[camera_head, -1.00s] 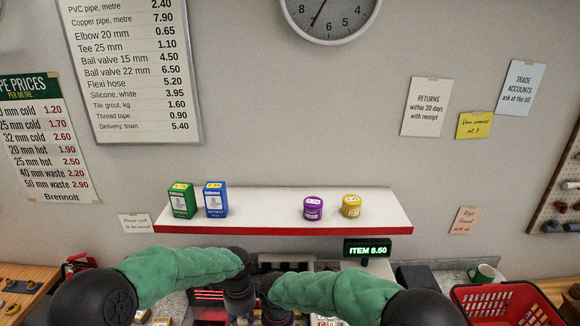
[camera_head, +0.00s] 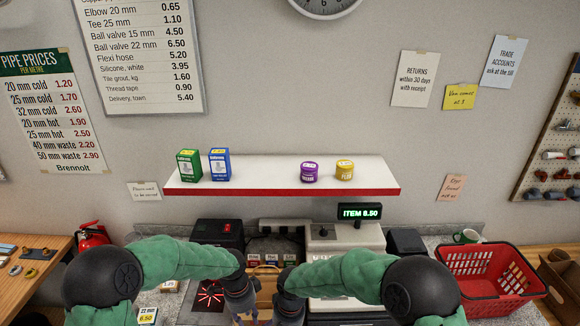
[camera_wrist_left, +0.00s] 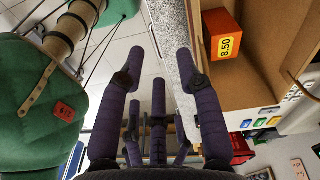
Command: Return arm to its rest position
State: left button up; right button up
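My left arm, in a green sleeve, comes in from the left in the head view and bends in to the centre front. Its gripper (camera_head: 248,318) is low at the picture's bottom edge. In the left wrist view the left gripper (camera_wrist_left: 159,58) has two purple fingers wide apart with nothing between them. My right arm mirrors it, and its gripper (camera_head: 278,320) is close beside the left one, mostly hidden at the bottom edge. Other dark purple finger-like parts show beyond the left fingers in the wrist view, but I cannot tell their state.
A red-edged shelf (camera_head: 282,188) holds two boxes and two tubs. Below are the till with its display (camera_head: 362,212), a card-like red-lit scanner (camera_head: 210,296) and a red basket (camera_head: 490,272) at right. An orange 8.50 box (camera_wrist_left: 222,36) shows in the wrist view.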

pick_arm(q)
jog(key=s+d+f+n+h, duration=0.1)
jog(key=s+f+n, duration=0.9)
jog(key=s, duration=0.2)
jog(key=s+f+n+h, duration=0.2)
jog(key=s+f+n, duration=0.75)
jog(key=s, duration=0.35)
pick_arm(e)
jog(key=s+d+f+m+y, duration=0.2)
jog(key=s+d+f, duration=0.4)
jog(key=s+f, duration=0.35)
jog(key=s+d+f+m+y, duration=0.1)
jog(key=s+d+f+m, duration=0.1)
jog(key=s+d+f, duration=0.65)
pick_arm(q)
notch_tip(320, 180, down, 26)
jog(key=w+d+m+b, duration=0.1)
jog(key=w+b, duration=0.1)
jog(key=b, duration=2.5)
jog(key=shift+w+d+r+m+t, duration=0.2)
jog(key=shift+w+d+m+t, duration=0.1)
jog(key=shift+d+m+t, duration=0.1)
pick_arm(e)
jog(key=a+f+n+t, duration=0.1)
jog(key=a+f, duration=0.2)
jog(key=f, duration=2.3)
jog(key=shift+w+a, duration=0.2)
jog(key=shift+w, duration=0.05)
